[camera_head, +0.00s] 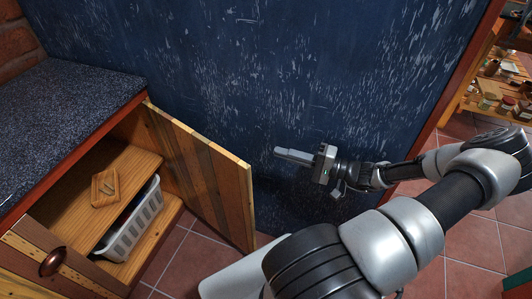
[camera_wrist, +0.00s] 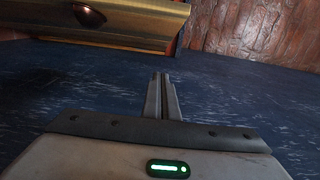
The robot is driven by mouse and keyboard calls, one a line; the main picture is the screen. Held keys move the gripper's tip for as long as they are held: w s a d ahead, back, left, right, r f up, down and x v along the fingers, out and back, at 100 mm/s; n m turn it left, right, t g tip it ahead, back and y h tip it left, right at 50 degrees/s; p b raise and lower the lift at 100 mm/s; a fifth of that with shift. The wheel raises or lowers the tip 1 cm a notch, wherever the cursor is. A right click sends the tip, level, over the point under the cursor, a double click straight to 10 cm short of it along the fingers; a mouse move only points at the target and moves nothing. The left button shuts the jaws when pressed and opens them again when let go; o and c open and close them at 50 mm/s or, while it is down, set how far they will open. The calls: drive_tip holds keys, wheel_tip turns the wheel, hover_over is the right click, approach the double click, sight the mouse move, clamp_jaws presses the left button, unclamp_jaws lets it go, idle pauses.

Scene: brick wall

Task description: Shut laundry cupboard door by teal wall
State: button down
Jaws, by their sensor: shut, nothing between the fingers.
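The laundry cupboard (camera_head: 57,223) stands at the left under a dark speckled counter. Its wooden door (camera_head: 205,175) is swung wide open, reaching out from the cupboard's far side near the dark blue-teal wall (camera_head: 300,60). My gripper (camera_head: 277,152) is shut and empty, to the right of the door's free edge and in front of the wall, apart from the door. In the wrist view my closed fingers (camera_wrist: 162,78) point toward the wall surface. A wooden edge with a dark round knob (camera_wrist: 88,15) shows at the wrist view's top left.
Inside the cupboard are a shelf (camera_head: 130,160) with a small wooden item (camera_head: 105,188) and a light grey basket (camera_head: 133,222). A drawer with a round knob (camera_head: 52,262) is at the lower left. Shelving with jars (camera_head: 495,90) is at the far right. Tiled floor lies below the door.

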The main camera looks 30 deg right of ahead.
drive_tip(key=w+a+b, duration=0.1)
drive_tip(key=w+a, duration=0.4)
drive_tip(key=a, duration=0.4)
drive_tip(key=shift+w+a+b, duration=0.2)
drive_tip(key=shift+a+b, duration=0.1)
drive_tip(key=shift+b, duration=0.1)
